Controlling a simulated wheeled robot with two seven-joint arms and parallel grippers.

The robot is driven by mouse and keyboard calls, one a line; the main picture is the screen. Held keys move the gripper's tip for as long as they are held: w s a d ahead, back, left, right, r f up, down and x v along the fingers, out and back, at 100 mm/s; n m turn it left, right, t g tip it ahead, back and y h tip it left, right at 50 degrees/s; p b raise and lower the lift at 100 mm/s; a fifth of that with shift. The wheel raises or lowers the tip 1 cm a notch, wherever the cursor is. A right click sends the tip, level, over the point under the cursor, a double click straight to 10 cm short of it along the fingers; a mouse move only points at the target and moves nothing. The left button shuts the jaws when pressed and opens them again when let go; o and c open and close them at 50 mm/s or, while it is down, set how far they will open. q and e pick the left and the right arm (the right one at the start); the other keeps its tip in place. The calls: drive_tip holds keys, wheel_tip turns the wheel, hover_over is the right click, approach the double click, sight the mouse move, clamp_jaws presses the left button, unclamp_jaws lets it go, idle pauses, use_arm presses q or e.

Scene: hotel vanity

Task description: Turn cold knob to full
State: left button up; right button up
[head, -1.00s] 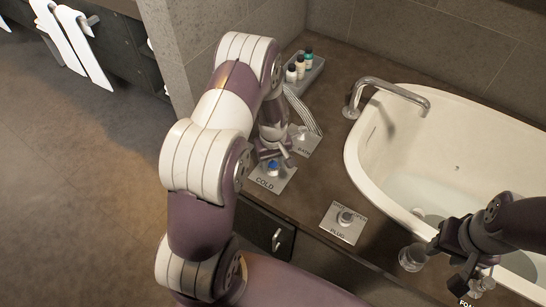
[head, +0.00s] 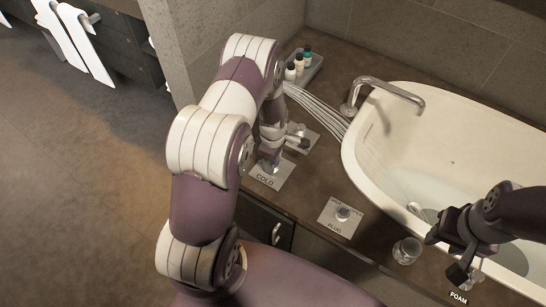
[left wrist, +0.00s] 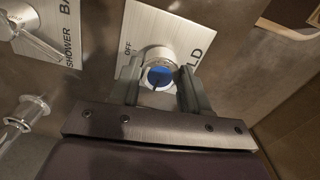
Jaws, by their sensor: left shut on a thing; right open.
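The cold knob (left wrist: 160,70) is silver with a blue cap and a small dark pointer. It stands on a light plate (left wrist: 140,40) with "OFF" and "LD" readable in the left wrist view. In the head view the COLD plate (head: 274,181) lies on the counter, and the knob is mostly hidden by my gripper. My left gripper (left wrist: 159,84) is shut on the cold knob, one finger on each side of it. My right gripper (head: 463,268) is open and empty, over the counter near the front of the tub.
The bath/shower lever (left wrist: 37,38) is close to my left gripper. Open floor is at left.

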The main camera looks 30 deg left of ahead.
use_arm(q)
drive_tip(key=shift+w+n, duration=0.1)
drive_tip(key=shift+n, duration=0.4)
drive_tip(key=o, duration=1.1)
drive_tip(key=shift+c, duration=0.2)
wheel_tip(320, 180, up, 13)
drive_tip(key=p, duration=0.2)
drive_tip(key=shift+f, duration=0.15)
